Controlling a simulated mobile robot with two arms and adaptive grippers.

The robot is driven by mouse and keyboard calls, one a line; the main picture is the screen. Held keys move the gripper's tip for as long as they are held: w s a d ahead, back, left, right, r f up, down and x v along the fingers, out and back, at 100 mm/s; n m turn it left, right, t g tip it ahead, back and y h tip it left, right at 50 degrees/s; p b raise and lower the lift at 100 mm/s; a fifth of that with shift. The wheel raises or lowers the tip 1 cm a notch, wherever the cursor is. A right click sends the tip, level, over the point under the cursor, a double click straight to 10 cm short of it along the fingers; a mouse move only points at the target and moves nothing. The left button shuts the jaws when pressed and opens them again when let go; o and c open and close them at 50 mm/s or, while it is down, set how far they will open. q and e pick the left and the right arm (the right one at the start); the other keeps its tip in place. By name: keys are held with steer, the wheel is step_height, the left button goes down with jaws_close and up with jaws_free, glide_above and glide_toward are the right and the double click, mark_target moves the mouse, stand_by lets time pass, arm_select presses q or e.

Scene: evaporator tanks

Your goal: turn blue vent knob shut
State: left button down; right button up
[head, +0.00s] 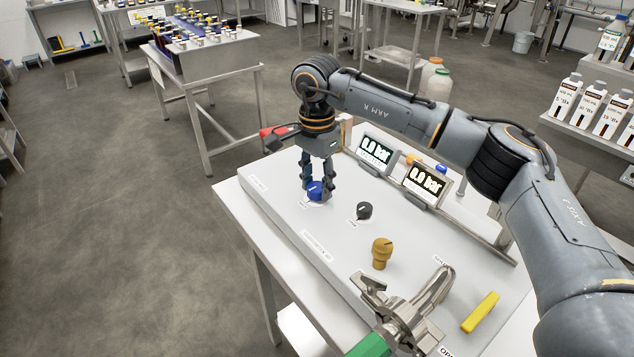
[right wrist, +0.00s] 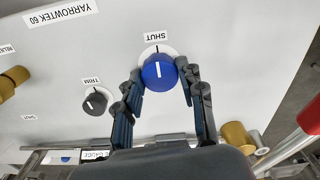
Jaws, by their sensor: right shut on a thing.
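The blue vent knob (head: 314,192) sits near the left end of the grey panel (head: 285,212). My right gripper (head: 318,185) reaches down over it from above, with its fingers on both sides. In the right wrist view the blue knob (right wrist: 160,74) lies between the fingertips of my right gripper (right wrist: 163,82), which is shut on it. The knob's white line points towards the label reading SHUT (right wrist: 158,36). My left gripper is not in view.
A black knob (head: 364,210) and a brass-coloured knob (head: 381,252) stand nearby on the panel. Two displays (head: 376,154) reading 0.0 bar stand behind. A metal valve with a green handle (head: 370,346) and a yellow handle (head: 480,312) are at the front.

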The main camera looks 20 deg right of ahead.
mark_target(317, 186)
stand_by(0.4)
steer(key=o, duration=1.2)
steer(key=shift+r, duration=0.1)
step_height(317, 186, up, 12)
steer(key=shift+a+f, duration=0.1)
